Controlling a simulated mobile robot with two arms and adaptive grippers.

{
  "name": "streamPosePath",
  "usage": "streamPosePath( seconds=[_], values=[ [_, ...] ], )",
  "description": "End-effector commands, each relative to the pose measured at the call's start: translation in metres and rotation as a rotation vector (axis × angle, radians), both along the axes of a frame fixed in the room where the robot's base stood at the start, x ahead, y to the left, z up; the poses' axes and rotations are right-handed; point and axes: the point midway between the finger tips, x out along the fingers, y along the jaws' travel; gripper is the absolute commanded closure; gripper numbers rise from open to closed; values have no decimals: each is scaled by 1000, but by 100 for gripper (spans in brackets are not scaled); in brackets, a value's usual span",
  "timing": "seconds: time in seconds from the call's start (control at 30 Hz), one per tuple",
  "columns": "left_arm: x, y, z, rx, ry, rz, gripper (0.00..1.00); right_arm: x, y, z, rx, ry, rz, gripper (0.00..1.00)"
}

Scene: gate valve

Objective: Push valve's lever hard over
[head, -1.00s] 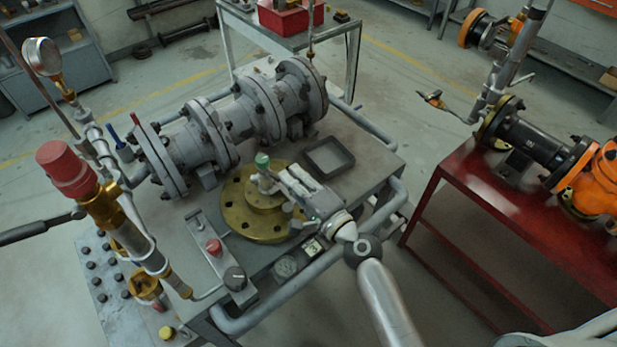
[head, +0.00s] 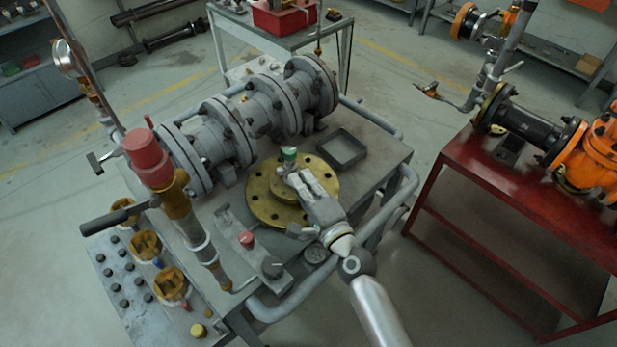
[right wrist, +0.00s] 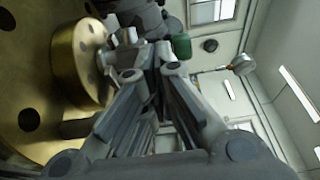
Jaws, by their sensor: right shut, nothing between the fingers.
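A round brass flange (head: 262,207) lies flat on the grey bench, with a raised brass hub on it. A short green-capped part (head: 289,153), which looks like the lever's end, stands at the hub's far side. My right gripper (head: 295,175) reaches over the flange from the lower right, shut and empty, with its tips close beside that part. In the right wrist view the green cap (right wrist: 181,46) shows just beyond the fingertips (right wrist: 150,62). I cannot tell whether they touch. The gripper hides much of the hub. My left gripper is not in view.
A grey flanged pipe (head: 240,130) runs along the bench's back. A red-capped post (head: 148,160) with a black handle (head: 115,216) stands at left. An open grey tray (head: 343,150) lies right of the flange. A red table (head: 480,185) with an orange valve stands farther right.

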Motion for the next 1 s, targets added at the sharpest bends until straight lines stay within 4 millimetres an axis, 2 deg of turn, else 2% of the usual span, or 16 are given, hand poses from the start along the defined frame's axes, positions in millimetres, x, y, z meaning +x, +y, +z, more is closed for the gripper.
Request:
streamPosePath(
  seconds=[0.1,0.4,1.0],
  values=[
    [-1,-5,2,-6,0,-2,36,-2,5,0,0,0,1,100],
    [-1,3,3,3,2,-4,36,-3,10,0,1,0,0,100],
    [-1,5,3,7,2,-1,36,-3,10,0,0,0,0,100]
  ],
)
